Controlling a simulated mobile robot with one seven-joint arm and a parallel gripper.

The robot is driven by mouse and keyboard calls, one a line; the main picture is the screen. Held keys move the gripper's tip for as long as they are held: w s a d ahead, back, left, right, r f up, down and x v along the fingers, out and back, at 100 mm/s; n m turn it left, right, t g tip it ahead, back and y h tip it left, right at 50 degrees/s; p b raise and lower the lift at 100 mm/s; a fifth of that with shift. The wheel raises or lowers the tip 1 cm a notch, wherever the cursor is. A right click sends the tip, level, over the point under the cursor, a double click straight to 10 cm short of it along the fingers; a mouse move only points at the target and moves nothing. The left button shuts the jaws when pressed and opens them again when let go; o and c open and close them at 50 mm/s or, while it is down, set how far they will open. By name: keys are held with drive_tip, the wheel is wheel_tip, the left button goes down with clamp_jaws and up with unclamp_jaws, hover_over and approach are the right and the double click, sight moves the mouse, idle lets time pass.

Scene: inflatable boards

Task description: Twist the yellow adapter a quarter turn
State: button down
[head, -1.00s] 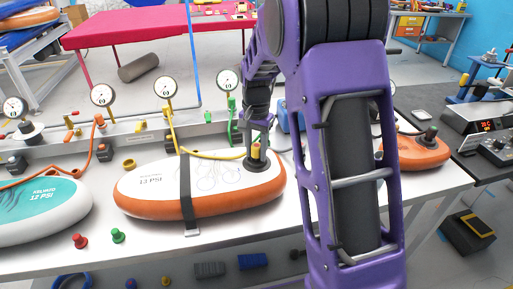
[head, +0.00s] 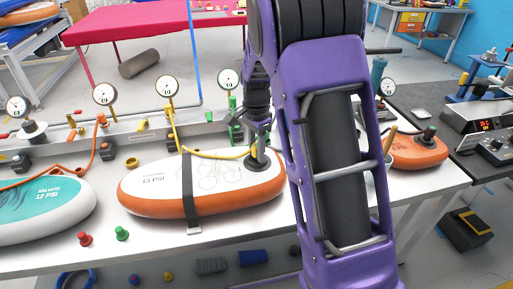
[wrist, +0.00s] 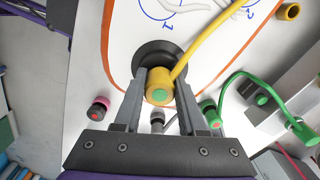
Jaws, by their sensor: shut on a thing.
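The yellow adapter (wrist: 158,92) has a green disc on its end and a yellow hose (wrist: 203,40) running from it. It sits in the round black valve (wrist: 172,53) of a white board with an orange rim (head: 150,207). My gripper (wrist: 163,84) is shut on the adapter, one grey finger on each side. In the head view the adapter shows only as a small yellow patch (head: 262,149) under my gripper, partly hidden by my fingers and arm. I cannot tell its exact turn angle.
A black strap (head: 191,190) crosses the board. A teal board (head: 45,212) lies left and an orange one (head: 418,152) right. A red cap (head: 85,239) and a green cap (head: 122,233) stand near the front edge. A green hose (wrist: 238,78) runs beside my gripper. Pressure gauges line the back.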

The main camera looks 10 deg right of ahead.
drive_tip(key=shift+r+m+p, duration=0.15)
drive_tip(key=shift+m+p, duration=0.25)
drive_tip(key=shift+m, duration=0.2)
drive_tip(key=m+p, duration=0.1)
drive_tip(key=m, duration=0.2)
drive_tip(key=shift+m, duration=0.4)
drive_tip(key=shift+c, duration=2)
unclamp_jaws()
